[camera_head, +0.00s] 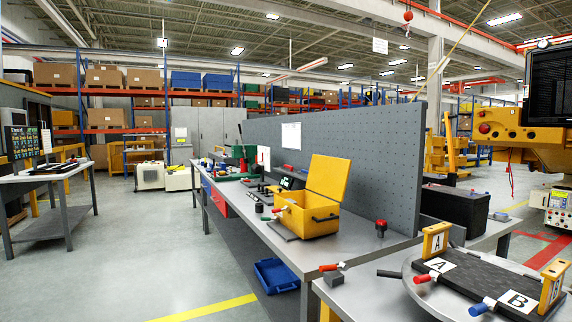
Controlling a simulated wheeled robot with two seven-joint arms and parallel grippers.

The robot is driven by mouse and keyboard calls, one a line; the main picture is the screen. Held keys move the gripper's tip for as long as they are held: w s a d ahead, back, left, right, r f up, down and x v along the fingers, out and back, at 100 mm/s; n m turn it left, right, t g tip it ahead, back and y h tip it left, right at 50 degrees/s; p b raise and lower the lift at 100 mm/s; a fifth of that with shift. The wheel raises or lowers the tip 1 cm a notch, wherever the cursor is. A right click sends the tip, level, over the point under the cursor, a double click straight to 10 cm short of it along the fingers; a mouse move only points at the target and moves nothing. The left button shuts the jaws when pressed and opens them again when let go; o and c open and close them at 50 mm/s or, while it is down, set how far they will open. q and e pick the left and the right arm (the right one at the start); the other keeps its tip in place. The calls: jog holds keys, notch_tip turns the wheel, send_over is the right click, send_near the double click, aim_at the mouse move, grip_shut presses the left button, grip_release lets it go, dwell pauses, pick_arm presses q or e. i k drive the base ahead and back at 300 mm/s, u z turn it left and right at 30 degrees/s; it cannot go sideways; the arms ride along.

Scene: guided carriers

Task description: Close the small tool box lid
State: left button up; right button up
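The small yellow tool box (308,221) stands on the grey workbench, right of the picture's middle. Its lid (327,178) is open and stands up, leaning slightly back at the box's far side, towards the grey pegboard. A dark handle shows on the box's right front side. Part of the open inside shows, but what lies in it is too small to tell. Neither my left nor my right gripper is in view.
The grey pegboard (377,150) rises behind the bench (345,247). A red-topped black part (381,228) stands right of the box. A black board with plates A and B (478,281) lies at lower right. A blue bin (277,275) is below the bench. The left floor is open.

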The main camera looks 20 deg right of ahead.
aim_at(328, 176)
jog(key=u, duration=0.2)
jog(key=i, duration=0.9)
jog(key=z, duration=0.05)
